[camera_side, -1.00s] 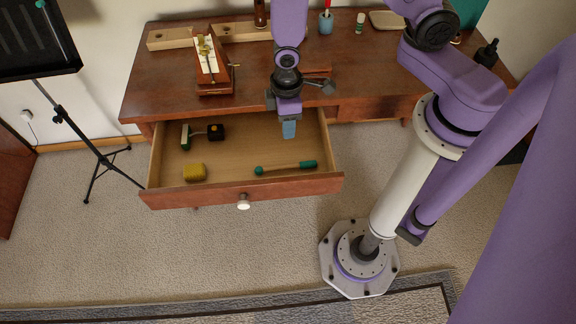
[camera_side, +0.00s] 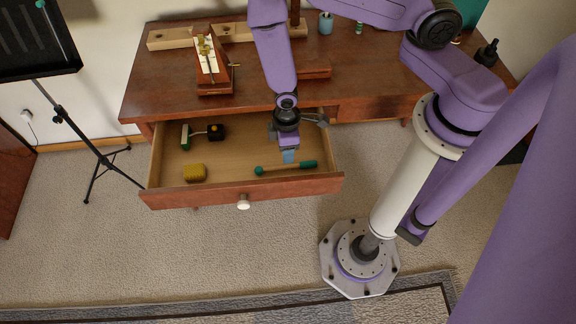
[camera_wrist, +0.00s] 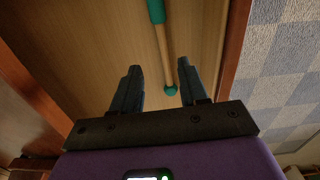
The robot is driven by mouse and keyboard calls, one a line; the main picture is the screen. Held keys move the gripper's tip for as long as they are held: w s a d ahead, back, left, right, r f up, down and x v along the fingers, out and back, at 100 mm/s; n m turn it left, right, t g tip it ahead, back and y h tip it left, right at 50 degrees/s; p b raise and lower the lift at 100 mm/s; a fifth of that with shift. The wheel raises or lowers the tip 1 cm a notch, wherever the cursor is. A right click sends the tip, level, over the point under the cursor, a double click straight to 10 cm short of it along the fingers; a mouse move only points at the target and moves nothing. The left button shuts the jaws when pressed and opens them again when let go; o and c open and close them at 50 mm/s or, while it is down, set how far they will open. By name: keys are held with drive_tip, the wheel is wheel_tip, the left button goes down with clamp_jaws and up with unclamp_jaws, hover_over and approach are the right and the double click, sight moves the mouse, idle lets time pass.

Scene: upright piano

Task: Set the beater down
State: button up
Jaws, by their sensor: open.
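The beater (camera_side: 281,168) lies in the open drawer near its front wall. It has a pale wooden shaft, a green grip at its right end and a small teal ball at its left end. My gripper (camera_side: 289,157) is over the drawer, just behind the beater in the side view. In the wrist view, my gripper (camera_wrist: 158,80) is open, with two dark fingers apart. The beater (camera_wrist: 163,50) shows beyond and between them, its ball end lying between the fingers in the picture. Whether the fingers are level with the beater or above it I cannot tell.
The drawer (camera_side: 240,190) also holds a green-headed tool with a black block (camera_side: 215,132) and a yellow sponge-like block (camera_side: 194,172). The desk top (camera_side: 160,85) behind carries a wooden stand (camera_side: 212,65). The drawer's middle floor is bare.

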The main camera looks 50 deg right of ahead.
sight(286, 166)
drive_tip(key=shift+s+a+f, duration=0.1)
drive_tip(key=shift+a+f, duration=0.05)
drive_tip(key=shift+f, duration=1.55)
drive_tip(key=shift+a+f, duration=0.15)
drive_tip(key=shift+f, duration=1.55)
drive_tip(key=shift+f, duration=0.15)
